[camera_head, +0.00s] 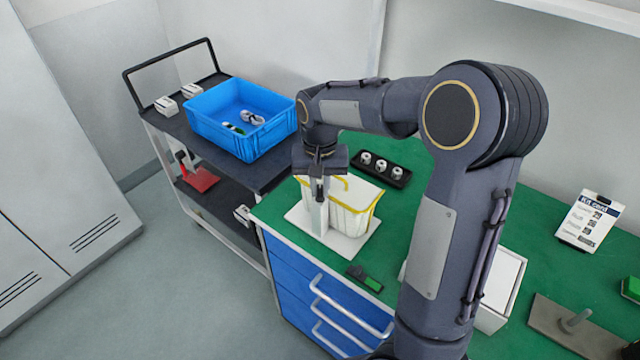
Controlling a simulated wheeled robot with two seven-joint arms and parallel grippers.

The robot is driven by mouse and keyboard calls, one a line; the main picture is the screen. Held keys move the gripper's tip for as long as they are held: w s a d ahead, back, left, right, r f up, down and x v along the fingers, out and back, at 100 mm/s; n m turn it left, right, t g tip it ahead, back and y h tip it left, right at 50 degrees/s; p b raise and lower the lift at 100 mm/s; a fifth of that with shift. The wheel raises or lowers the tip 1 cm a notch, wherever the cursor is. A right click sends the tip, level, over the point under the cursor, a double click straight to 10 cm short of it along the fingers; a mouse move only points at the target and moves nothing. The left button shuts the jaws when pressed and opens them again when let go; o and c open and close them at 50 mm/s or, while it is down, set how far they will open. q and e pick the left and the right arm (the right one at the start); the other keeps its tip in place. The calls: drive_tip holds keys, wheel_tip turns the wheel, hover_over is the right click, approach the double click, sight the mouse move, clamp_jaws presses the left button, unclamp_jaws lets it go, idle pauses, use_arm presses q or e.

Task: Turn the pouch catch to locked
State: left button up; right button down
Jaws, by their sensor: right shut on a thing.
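The white pouch (357,215) with yellow trim stands open-topped on a white base plate (345,250), near the left end of the green worktop. My right gripper (318,228) points straight down at the pouch's left front side. Its fingers are shut on the pouch catch, which they and the gripper body mostly hide. I cannot tell which way the catch is turned. My left gripper is out of view.
A dark tray (380,170) with several metal parts sits behind the pouch. A green-and-black item (365,279) lies at the worktop's front edge. A blue crate (219,141) stands on the cart at left. A kit card (589,221) and a peg plate (556,330) are at right.

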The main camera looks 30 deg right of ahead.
sight(320, 191)
drive_tip(key=m, duration=0.3)
drive_tip(key=shift+m, duration=0.3)
drive_tip(key=shift+m+p, duration=0.55)
drive_tip(key=shift+m, duration=1.35)
drive_tip(key=c, duration=1.4)
unclamp_jaws()
drive_tip(key=shift+c, duration=0.2)
wheel_tip(320, 191, up, 8)
drive_tip(key=shift+f, duration=0.1)
